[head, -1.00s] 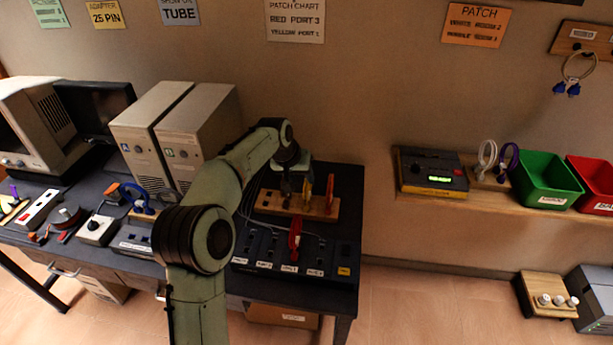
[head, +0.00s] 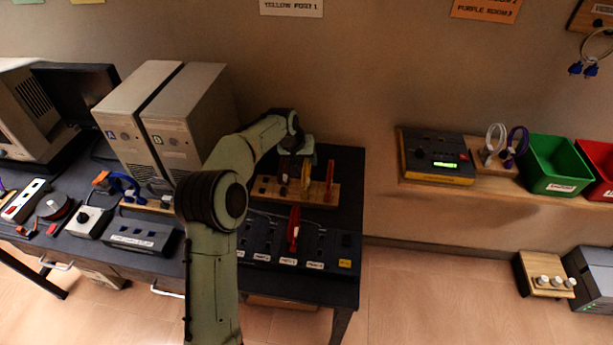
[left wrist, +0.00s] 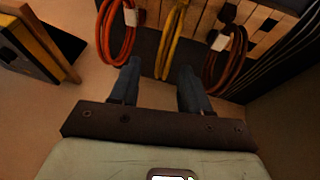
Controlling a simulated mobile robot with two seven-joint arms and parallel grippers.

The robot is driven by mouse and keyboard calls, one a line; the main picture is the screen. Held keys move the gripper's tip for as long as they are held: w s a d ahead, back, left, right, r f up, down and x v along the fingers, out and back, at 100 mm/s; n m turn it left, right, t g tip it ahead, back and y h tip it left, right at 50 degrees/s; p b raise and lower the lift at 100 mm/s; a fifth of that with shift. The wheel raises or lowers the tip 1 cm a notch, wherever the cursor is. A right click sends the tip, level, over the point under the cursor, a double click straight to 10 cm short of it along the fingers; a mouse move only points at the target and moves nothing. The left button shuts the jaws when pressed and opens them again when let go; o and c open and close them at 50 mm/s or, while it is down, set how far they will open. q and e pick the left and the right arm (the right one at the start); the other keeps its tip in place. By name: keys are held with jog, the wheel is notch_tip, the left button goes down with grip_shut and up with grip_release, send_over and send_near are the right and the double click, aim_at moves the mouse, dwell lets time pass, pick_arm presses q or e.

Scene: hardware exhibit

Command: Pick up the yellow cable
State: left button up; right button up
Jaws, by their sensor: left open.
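The yellow cable (head: 307,176) hangs in a loop at the wooden rack on the desk, next to a red cable (head: 329,180). In the left wrist view the yellow cable (left wrist: 173,38) hangs between a red coil (left wrist: 117,32) and a darker orange-red coil (left wrist: 232,58). My left gripper (head: 291,168) is at the rack, close to the yellow cable and partly hidden by my own arm. In the left wrist view its fingers (left wrist: 160,74) are apart and empty, with the yellow cable just beyond the tips, roughly between them. My right gripper is out of view.
The wooden rack (head: 268,190) stands behind a dark port panel (head: 325,249) with a red cable (head: 294,229) plugged in. Two beige computer towers (head: 135,120) stand left of my arm. A wall shelf (head: 400,180) with bins is at the right.

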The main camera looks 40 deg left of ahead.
aim_at(306, 162)
pick_arm(q)
jog(key=x, duration=0.5)
jog(key=shift+w+a+f+p, duration=0.15)
jog(key=shift+a+f+p, duration=0.1)
jog(key=shift+p, duration=0.15)
jog(key=shift+r, duration=0.1)
jog(key=c, duration=0.3)
grip_shut()
